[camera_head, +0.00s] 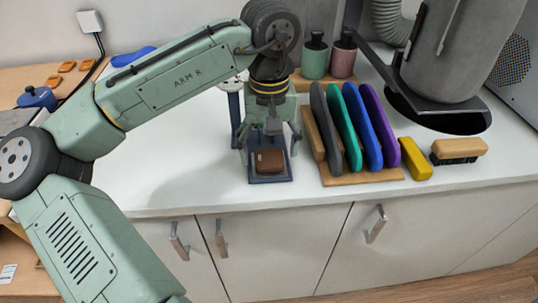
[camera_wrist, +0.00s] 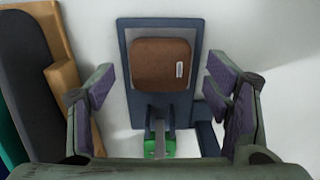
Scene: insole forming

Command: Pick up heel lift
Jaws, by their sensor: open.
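No piece is plainly marked as the heel lift. A brown rounded block (camera_head: 269,161) lies on a dark blue-grey stand (camera_head: 284,178) on the white counter. In the wrist view the brown block (camera_wrist: 161,64) shows a small pale label and the stand (camera_wrist: 127,90) frames it. Small orange-brown pieces (camera_head: 67,66) lie on the wooden table at the far left; I cannot tell whether they are heel lifts. My gripper (camera_head: 270,138) points down above the stand. In the wrist view my gripper (camera_wrist: 161,84) is open and empty, its fingers apart on either side of the stand.
A wooden rack (camera_head: 362,180) of several coloured insoles stands right of the stand. A yellow block (camera_head: 415,159) and a brush (camera_head: 459,149) lie farther right, near a large grey machine (camera_head: 462,45). Two jars (camera_head: 315,58) stand behind. The counter left of the stand is clear.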

